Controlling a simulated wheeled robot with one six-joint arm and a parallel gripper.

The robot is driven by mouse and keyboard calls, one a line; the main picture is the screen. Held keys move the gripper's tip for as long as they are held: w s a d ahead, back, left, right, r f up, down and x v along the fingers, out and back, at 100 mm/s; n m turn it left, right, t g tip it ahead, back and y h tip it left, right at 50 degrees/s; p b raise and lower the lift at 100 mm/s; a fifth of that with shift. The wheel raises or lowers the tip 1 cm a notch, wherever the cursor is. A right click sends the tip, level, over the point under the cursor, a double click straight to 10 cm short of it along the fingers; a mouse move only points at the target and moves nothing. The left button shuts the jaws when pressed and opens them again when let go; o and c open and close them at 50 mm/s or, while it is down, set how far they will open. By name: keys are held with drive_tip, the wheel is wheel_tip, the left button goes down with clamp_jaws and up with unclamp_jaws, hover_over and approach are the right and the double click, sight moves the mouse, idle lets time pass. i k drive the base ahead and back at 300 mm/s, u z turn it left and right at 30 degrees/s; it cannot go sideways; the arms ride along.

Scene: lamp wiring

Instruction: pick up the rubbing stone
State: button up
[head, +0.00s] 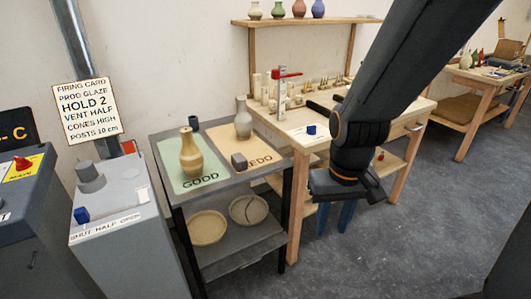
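A small dark grey-purple block (239,161), which looks like the rubbing stone, lies on the tan REDO mat (219,134) on the grey cart top. It sits near the mat's front edge, just left of the "REDO" lettering. My gripper (335,232) hangs to the right of the cart, in front of the wooden workbench, well apart from the block. Its two blue fingers point down with a gap between them, and nothing shows in the gap.
A tan vase (191,155) stands on the green GOOD mat (171,178), left of the block. A grey vase (243,119) stands behind the block. Bowls (207,228) sit on the lower shelf. The workbench (290,124) holds a red-topped gauge (283,92) and a small blue block (311,129).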

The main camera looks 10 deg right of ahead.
sight(238, 160)
drive_tip(key=u, duration=0.1)
drive_tip(key=i, duration=1.2)
drive_tip(key=u, duration=0.7)
